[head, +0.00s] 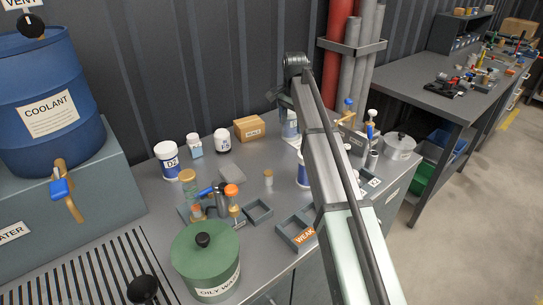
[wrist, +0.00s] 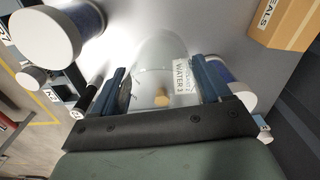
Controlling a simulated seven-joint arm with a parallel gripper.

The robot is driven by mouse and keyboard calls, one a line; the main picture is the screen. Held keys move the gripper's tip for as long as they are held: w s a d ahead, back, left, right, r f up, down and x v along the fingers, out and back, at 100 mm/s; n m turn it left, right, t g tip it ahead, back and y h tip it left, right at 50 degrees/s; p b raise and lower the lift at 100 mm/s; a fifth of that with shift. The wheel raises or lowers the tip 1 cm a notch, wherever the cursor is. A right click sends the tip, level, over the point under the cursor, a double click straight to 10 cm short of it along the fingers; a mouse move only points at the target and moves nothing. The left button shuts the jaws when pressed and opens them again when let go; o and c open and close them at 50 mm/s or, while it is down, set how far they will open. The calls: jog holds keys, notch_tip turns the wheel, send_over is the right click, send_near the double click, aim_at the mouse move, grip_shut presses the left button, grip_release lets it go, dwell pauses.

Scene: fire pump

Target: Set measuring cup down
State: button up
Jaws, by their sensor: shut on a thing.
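In the wrist view, my gripper (wrist: 163,82) has its two dark blue fingers on either side of a clear measuring cup (wrist: 158,52). The jaws are shut on the cup. A white label reading "WATER" (wrist: 181,76) shows near the right finger; I cannot tell for sure what it is stuck on. Grey tabletop shows around and through the cup; I cannot tell whether its base touches. In the head view, a pale, partly hidden object, perhaps the cup, (head: 290,126) shows beside my arm. My arm link hides much of the area there.
A green "OILY WASTE" can (head: 206,262) stands at the front. Some bare bench shows around the vial.

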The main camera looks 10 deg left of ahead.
jog(key=s+a+n, duration=0.1)
jog(key=s+a, duration=0.3)
jog(key=a, duration=0.7)
jog(key=shift+m, duration=0.9)
jog(key=shift+w+d+f, duration=0.1)
jog(key=shift+d+f, duration=0.1)
jog(key=shift+f, duration=2.3)
jog(key=shift+w+d+f, duration=0.1)
jog(key=shift+d+f, duration=0.05)
jog(key=shift+f, duration=2.3)
jog(key=shift+s+f, duration=0.1)
jog(key=o, duration=1)
notch_tip(320, 180, up, 12)
